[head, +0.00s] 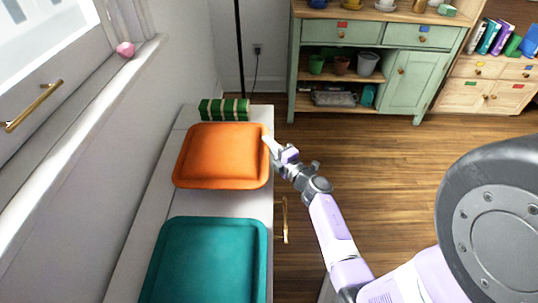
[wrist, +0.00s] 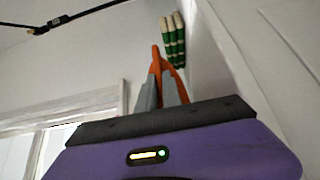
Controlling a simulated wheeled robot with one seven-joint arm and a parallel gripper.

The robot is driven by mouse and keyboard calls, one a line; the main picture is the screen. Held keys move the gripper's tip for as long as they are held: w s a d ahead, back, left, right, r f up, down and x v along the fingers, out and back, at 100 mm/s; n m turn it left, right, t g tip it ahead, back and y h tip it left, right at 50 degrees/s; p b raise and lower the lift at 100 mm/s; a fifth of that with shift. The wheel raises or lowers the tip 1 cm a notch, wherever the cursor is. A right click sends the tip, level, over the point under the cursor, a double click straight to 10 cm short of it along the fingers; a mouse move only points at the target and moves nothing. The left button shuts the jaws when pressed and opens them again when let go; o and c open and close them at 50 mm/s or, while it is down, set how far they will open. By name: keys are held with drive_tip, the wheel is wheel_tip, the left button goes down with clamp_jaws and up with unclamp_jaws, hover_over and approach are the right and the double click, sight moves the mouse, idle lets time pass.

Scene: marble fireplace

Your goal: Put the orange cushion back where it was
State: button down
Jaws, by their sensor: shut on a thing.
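The orange cushion (head: 222,155) is a flat, rounded square over the white bench top, between a green striped item and a teal cushion. My gripper (head: 268,144) is at the cushion's right edge, shut on it. In the wrist view, a narrow part of the orange cushion (wrist: 156,60) shows at the grey fingers of my gripper (wrist: 163,88). Whether the cushion rests fully on the bench or is slightly raised, I cannot tell.
The teal cushion (head: 208,260) lies on the near part of the white bench (head: 190,203). The green striped item (head: 224,109) sits at the far end. A wall and window sill (head: 75,105) are left. A green cabinet (head: 375,60) stands beyond; wooden floor (head: 400,160) is clear at right.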

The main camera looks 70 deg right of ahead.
drive_tip(key=shift+f+b, duration=1)
drive_tip(key=shift+f, duration=0.9)
drive_tip(key=shift+f, duration=0.15)
drive_tip(key=c, duration=1.5)
unclamp_jaws()
drive_tip(key=shift+r, duration=0.2)
drive_tip(key=p+v, duration=0.2)
drive_tip(key=v, duration=1)
drive_tip(key=shift+s+p, duration=0.1)
drive_tip(key=shift+p, duration=0.2)
